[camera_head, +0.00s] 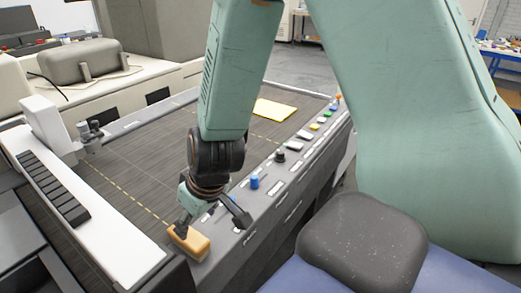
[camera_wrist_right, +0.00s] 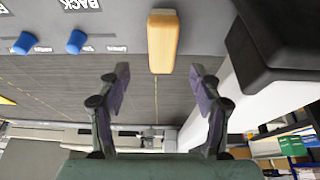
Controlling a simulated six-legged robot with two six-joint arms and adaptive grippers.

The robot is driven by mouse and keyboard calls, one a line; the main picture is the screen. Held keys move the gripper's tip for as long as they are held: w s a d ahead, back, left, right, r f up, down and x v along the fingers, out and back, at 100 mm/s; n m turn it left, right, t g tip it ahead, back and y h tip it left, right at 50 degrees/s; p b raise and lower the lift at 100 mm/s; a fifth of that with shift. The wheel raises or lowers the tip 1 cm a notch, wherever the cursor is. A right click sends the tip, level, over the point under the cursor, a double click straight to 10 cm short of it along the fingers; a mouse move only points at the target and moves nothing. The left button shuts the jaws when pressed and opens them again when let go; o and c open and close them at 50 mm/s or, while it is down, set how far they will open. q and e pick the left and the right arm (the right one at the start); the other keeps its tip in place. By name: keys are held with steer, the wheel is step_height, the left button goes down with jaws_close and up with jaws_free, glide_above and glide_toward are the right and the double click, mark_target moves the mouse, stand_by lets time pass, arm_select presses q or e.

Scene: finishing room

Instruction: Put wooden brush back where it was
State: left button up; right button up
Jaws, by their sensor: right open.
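The wooden brush (camera_head: 190,243) is a small tan-orange block. It lies on the grey control strip at the near end of the machine bed. It also shows in the wrist view (camera_wrist_right: 162,42), at top centre, long side pointing down the picture. My right gripper (camera_head: 212,225) is open, fingers spread, close to the brush in the head view. In the wrist view its empty fingers (camera_wrist_right: 160,78) stand apart, with the brush beyond and between their line. Any bristles are hidden. My left gripper is not in view.
The strip carries a blue knob (camera_head: 255,182), a black knob (camera_head: 280,156) and several coloured buttons. A yellow sheet (camera_head: 274,109) lies on the dark bed (camera_head: 150,150). A white gantry with black keys (camera_head: 55,190) stands left of the brush. A dark grey pad (camera_head: 362,243) is front right.

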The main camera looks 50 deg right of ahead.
steer(key=s+f+m+g, duration=0.2)
steer(key=s+f+g, duration=0.2)
steer(key=s+f, duration=1.7)
steer(key=s, duration=0.2)
steer(key=shift+s+a+f+h, duration=0.25)
steer(key=shift+s+h, duration=0.05)
